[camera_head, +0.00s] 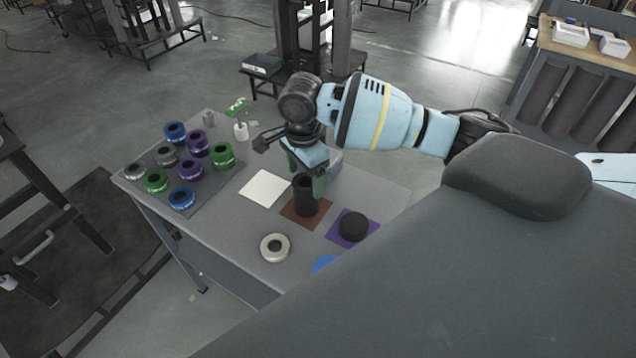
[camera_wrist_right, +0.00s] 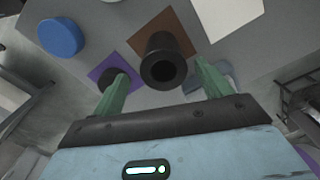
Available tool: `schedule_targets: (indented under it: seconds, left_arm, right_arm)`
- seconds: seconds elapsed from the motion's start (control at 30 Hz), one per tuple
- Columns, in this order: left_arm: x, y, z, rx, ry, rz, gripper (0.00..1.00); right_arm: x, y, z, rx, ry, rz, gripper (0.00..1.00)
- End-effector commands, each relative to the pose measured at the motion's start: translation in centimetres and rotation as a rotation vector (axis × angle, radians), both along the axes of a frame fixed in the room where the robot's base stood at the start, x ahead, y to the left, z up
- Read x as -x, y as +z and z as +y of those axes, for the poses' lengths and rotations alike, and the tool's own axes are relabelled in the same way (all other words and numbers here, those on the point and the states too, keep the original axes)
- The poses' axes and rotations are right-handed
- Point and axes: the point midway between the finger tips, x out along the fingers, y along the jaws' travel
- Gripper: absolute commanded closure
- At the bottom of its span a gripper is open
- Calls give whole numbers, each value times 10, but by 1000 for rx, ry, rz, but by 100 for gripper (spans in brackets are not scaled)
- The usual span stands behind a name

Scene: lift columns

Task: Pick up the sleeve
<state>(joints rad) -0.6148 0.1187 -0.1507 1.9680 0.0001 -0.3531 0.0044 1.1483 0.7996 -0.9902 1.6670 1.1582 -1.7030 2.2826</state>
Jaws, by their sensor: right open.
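The sleeve (camera_head: 304,199) is a black hollow cylinder standing upright on a brown square (camera_head: 290,213) on the grey table. My right gripper (camera_head: 305,175) is open and points down at the sleeve from above. In the right wrist view the sleeve (camera_wrist_right: 163,48) shows its dark open top between the two green fingers of the gripper (camera_wrist_right: 161,70). A gap shows on either side; I cannot tell how far down beside the sleeve the fingertips reach. My left gripper is in neither view.
A black round piece (camera_head: 354,226) sits on a purple square (camera_head: 334,238) close by. A pale ring (camera_head: 275,248), a blue disc (camera_head: 323,264) and a white square (camera_head: 264,188) lie around. Several coloured rings stand on a grey mat (camera_head: 216,190) at the left.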

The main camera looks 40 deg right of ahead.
Motion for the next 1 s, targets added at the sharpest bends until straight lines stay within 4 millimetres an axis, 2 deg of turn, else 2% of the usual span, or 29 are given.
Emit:
schedule_targets:
  seconds: [0.23, 0.5, 0.67, 1.0]
  left_arm:
    - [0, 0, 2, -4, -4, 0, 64]
    - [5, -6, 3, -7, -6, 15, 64]
    - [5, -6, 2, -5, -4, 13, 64]
    - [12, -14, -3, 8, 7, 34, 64]
  right_arm:
    - [0, -1, 0, 1, -3, 1, 23]
    - [0, -25, -1, 0, -2, 3, 23]
    - [-1, -27, -1, 0, -2, 1, 23]
    - [-3, -70, -6, 2, -3, 3, 23]
